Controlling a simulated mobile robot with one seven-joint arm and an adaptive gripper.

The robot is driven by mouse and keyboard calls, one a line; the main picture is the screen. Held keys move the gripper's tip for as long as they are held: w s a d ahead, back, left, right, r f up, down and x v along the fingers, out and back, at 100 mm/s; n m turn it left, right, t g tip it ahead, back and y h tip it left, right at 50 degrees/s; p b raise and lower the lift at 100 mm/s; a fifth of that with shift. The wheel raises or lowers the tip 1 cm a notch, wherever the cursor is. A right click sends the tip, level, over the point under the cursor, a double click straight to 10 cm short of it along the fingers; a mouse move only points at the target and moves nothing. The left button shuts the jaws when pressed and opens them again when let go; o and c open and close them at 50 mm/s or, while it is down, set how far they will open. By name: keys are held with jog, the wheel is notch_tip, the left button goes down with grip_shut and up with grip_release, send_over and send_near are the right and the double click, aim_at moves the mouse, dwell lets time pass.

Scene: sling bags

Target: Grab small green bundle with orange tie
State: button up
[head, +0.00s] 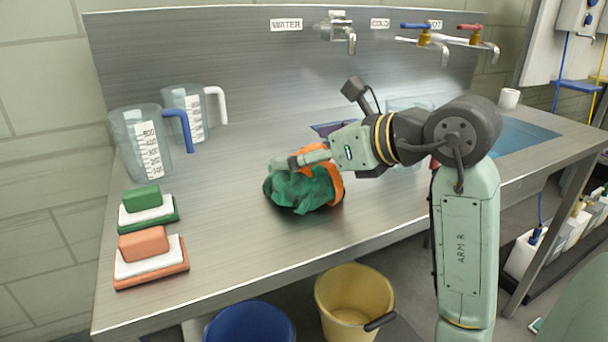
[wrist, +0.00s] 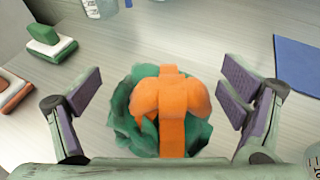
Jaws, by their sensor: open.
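The small green bundle (head: 296,191) sits on the steel counter, with an orange tie (head: 337,188) on its right side in the head view. In the wrist view the crumpled green bundle (wrist: 128,120) lies between my finger pads, and its orange tie (wrist: 171,104) faces the camera. My gripper (head: 300,160) reaches in from the right at the top of the bundle. In the wrist view my gripper (wrist: 160,100) is open, with a gap on each side of the bundle. Part of the bundle's lower edge is hidden by the gripper body.
Two measuring jugs (head: 143,145) stand at the back left. A purple-blue flat item (head: 328,128) lies behind the gripper. Yellow (head: 354,300) and blue (head: 250,325) buckets stand below.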

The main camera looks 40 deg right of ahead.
jog(key=shift+x, duration=1.45)
jog(key=shift+c, duration=0.3)
grip_shut()
